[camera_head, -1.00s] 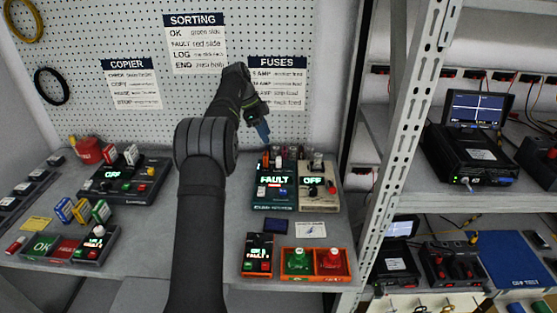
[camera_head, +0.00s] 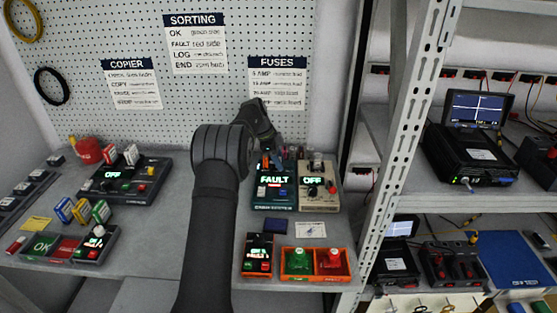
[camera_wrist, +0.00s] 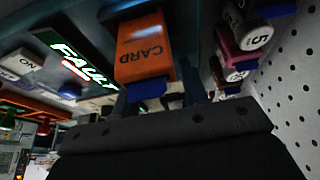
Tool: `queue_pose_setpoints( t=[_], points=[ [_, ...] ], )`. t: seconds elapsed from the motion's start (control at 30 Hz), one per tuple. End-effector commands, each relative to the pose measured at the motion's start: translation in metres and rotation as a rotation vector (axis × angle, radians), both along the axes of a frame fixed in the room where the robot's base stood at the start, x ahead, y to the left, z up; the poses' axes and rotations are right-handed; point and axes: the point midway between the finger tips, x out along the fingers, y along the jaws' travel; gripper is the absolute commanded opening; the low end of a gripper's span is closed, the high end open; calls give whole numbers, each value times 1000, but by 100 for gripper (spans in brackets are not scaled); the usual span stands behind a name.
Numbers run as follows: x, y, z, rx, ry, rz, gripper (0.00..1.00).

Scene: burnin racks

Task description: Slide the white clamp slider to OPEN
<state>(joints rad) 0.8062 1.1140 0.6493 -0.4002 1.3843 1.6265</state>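A dark green unit with a lit FAULT display (camera_head: 274,180) stands at the back middle of the bench. My gripper (camera_head: 267,158) is low over its back part, and the arm hides some of it. In the wrist view an orange block marked CARD (camera_wrist: 143,50) is close in front of my gripper (camera_wrist: 157,98). Two dark fingers show apart, with something pale, partly hidden, between them. I cannot tell whether this is the white clamp slider or whether the fingers touch it. No slider can be made out clearly in the head view.
A beige unit showing OFF (camera_head: 318,199) stands directly right of the green unit. Several fuse-like cylinders (camera_wrist: 250,36) stick out near the gripper in the wrist view. An orange tray (camera_head: 316,278) is at the front. A metal rack post (camera_head: 398,130) stands at right.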

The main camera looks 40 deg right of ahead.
Motion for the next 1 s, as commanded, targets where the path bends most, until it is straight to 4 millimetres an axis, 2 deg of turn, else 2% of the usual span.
queue_pose_setpoints(
  t=[0.03,0.2,0.23,0.47,0.7,0.97,1.0],
  points=[
    [0,0,0,0,0,0,36],
    [0,0,0,0,0,0,3],
    [0,0,0,0,0,0,0],
    [-3,-3,0,0,0,-1,0],
    [-27,-27,0,0,0,-3,0],
    [-29,-29,1,-1,2,-1,0],
    [-29,-29,1,-1,2,-1,21]
  ],
)
